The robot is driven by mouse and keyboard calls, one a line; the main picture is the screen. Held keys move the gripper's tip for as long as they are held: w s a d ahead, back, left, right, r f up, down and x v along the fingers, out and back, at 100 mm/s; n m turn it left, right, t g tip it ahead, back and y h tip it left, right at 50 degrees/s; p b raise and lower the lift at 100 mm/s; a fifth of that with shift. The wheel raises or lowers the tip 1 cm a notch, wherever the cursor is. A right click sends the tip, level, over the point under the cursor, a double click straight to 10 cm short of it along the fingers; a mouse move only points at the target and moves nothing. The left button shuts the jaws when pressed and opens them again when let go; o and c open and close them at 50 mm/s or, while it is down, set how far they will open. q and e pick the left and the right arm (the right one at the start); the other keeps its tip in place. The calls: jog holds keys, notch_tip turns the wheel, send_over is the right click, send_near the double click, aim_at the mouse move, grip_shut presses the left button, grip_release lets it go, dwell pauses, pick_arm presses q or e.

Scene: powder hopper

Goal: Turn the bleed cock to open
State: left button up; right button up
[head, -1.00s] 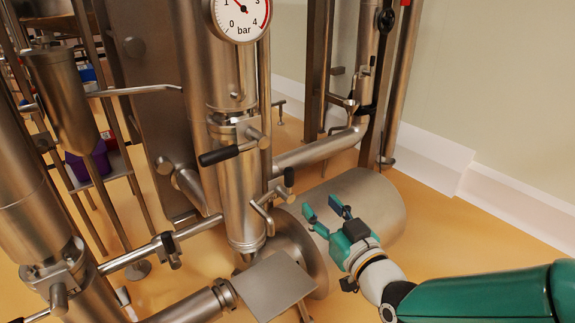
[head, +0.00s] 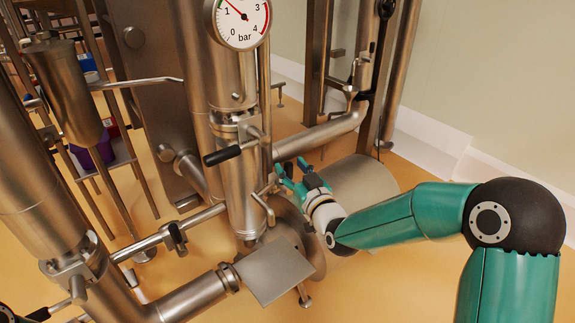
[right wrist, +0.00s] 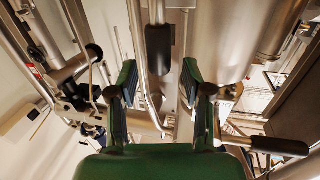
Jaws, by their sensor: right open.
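My right gripper (head: 293,168) is open and empty beside the vertical steel column, at the small bent outlet pipe (head: 264,208). The bleed cock appears to be the small fitting just above this pipe; in the head view my gripper hides its black handle. In the right wrist view a black lever grip (right wrist: 159,48) on a steel stem, likely the cock's handle, stands upright in line with the gap between my open fingers (right wrist: 158,80). I cannot tell whether it is between them in depth; no contact shows.
A larger black-handled lever (head: 222,156) sticks out left from the column (head: 240,200); a pressure gauge (head: 241,20) is above. A horizontal steel drum (head: 360,185) lies behind my gripper, and a flat steel plate (head: 274,270) is below. Open floor lies at right.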

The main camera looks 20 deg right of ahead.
jog(key=shift+w+a, duration=0.15)
jog(key=shift+w, duration=0.9)
